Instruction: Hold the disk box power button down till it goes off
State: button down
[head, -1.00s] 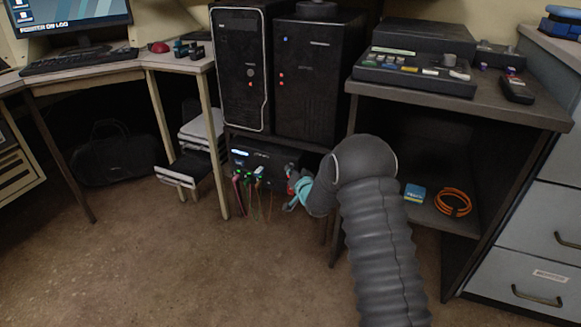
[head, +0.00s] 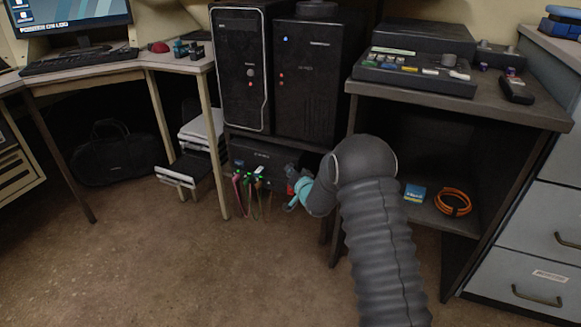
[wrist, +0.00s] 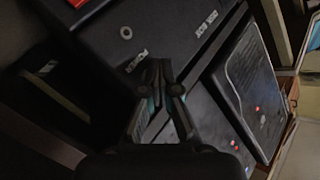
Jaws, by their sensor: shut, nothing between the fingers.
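The disk box is the low black box (head: 268,152) under the two towers in the head view. I see no lit display on it now. In the wrist view its black face (wrist: 100,30) fills the upper left, tilted, with a small round grey-rimmed button (wrist: 126,32), unlit, beside a "POWER" label (wrist: 137,61). My gripper (wrist: 162,64) is shut and empty. Its fingertips lie near the label, below and right of the button in the picture, and look apart from the button. In the head view my gripper (head: 297,189) is at the box's right end, partly hidden by my wrist.
Coloured cables (head: 250,185) hang from the box front, left of my gripper. Two black towers (head: 240,70) (head: 318,80) stand above it. A desk leg (head: 213,145) is on the left. The right-hand shelf holds a blue box (head: 415,194) and an orange coil (head: 453,202). The front floor is clear.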

jog(key=shift+s+a+b, duration=0.25)
jog(key=shift+s+b, duration=0.15)
jog(key=shift+s, duration=0.3)
jog(key=shift+s+a+b, duration=0.25)
jog(key=shift+s+a, duration=0.05)
jog(key=shift+s, duration=0.5)
jog(key=shift+s+a+b, duration=0.25)
jog(key=shift+s+b, duration=0.05)
jog(key=shift+s, duration=0.5)
jog(key=shift+s+a+b, duration=0.25)
jog(key=shift+s+a, duration=0.05)
jog(key=shift+s, duration=0.5)
